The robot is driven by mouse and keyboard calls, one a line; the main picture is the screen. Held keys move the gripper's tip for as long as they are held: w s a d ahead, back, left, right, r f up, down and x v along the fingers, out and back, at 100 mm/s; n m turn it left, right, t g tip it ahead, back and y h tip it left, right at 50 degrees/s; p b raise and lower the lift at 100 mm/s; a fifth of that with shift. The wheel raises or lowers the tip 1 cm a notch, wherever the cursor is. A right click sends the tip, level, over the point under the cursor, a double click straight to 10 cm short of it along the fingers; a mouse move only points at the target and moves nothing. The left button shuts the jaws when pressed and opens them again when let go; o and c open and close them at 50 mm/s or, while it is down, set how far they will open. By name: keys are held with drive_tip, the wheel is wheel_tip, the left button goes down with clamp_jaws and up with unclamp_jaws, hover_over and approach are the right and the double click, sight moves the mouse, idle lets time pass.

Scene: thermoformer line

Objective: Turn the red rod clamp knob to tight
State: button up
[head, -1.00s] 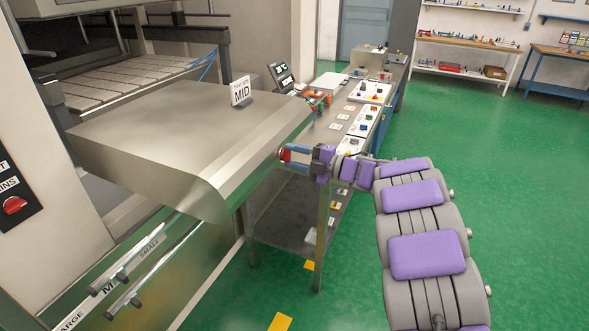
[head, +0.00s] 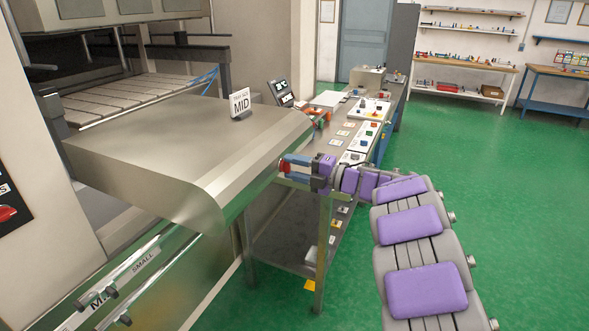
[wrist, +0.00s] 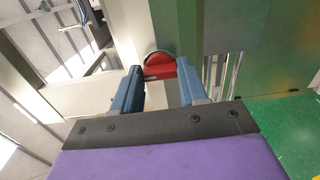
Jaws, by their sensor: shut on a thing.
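The red knob (head: 284,165) is on the right end of the large metal housing, by its front right corner. It also shows in the wrist view (wrist: 160,69), with a rounded dark-edged back plate behind a raised red bar. My gripper (head: 289,167) reaches it from the right. In the wrist view my gripper (wrist: 160,72) has one blue finger on each side of the red bar and is shut on it. The fingers hide the bar's ends, and no tight mark is readable.
A "MID" sign (head: 240,103) stands on the metal housing (head: 150,140). A metal bench (head: 330,150) with small boxes and cards stands just behind my gripper. Rails with size labels (head: 145,262) run at lower left. Green floor (head: 500,200) is open at right.

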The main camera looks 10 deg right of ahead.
drive_tip(key=o, duration=0.7)
drive_tip(key=shift+f, duration=0.3)
drive_tip(key=shift+c, duration=0.2)
drive_tip(key=o, duration=0.4)
drive_tip(key=shift+r, duration=0.15)
drive_tip(key=shift+s+d, duration=0.1)
drive_tip(key=shift+d, duration=0.05)
drive_tip(key=p+v, duration=0.3)
drive_tip(key=v, duration=1.4)
drive_tip(key=shift+d, duration=0.15)
